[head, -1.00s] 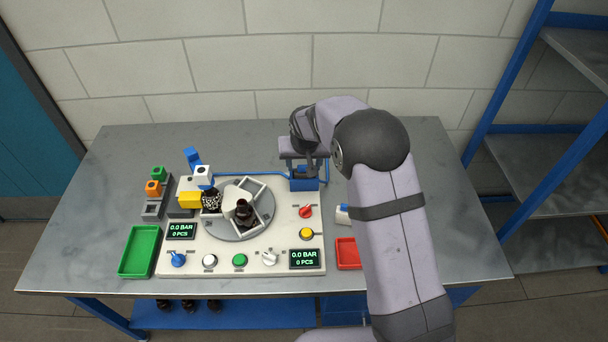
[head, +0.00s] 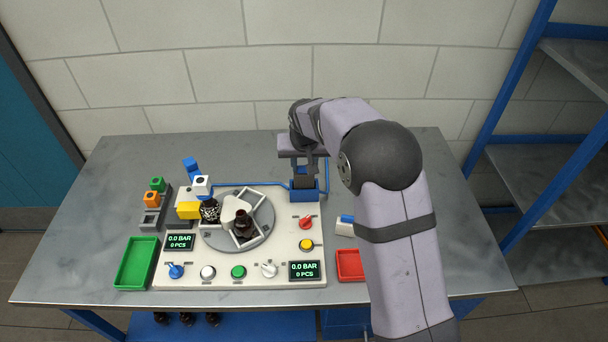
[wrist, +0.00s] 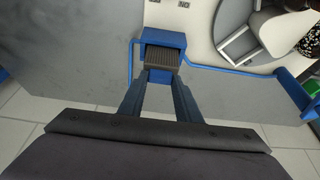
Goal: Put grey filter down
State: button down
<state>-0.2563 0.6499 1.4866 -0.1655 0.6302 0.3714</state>
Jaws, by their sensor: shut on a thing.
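The grey filter (wrist: 163,60) is a ribbed dark-grey block at the open mouth of a blue housing (wrist: 177,39) in the wrist view. My gripper (wrist: 161,77) is shut on it, with one finger on each side. In the head view the filter (head: 303,182) shows dark just above the blue housing (head: 304,195) at the board's back right corner. My gripper (head: 304,170) comes down on it from above. How deep the filter sits in the housing cannot be told.
The white board (head: 218,273) carries a turntable (head: 212,235) with bottles, knobs and buttons. A green tray (head: 136,262) lies left, a red tray (head: 350,266) right. A blue pipe (head: 250,186) runs to the housing. My arm hides the table's right part.

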aim_at(304, 174)
jog(key=w+d+v, duration=0.1)
jog(key=d+v, duration=0.1)
jog(key=v, duration=0.8)
jog(key=s+d+f+m+g+h+p, duration=0.1)
jog(key=s+d+f+m+g+h, duration=0.3)
jog(key=s+m, duration=0.6)
jog(key=s+d+f+m+g, duration=0.2)
jog(key=s+d+m, duration=0.4)
jog(key=s+m, duration=0.45)
notch_tip(304, 174, down, 10)
jog(key=w+m+p, duration=0.1)
jog(key=m+p, duration=0.1)
jog(key=p, duration=0.1)
jog(key=shift+w+a, duration=0.25)
jog(key=shift+f+b, duration=0.25)
jog(key=shift+b, duration=0.05)
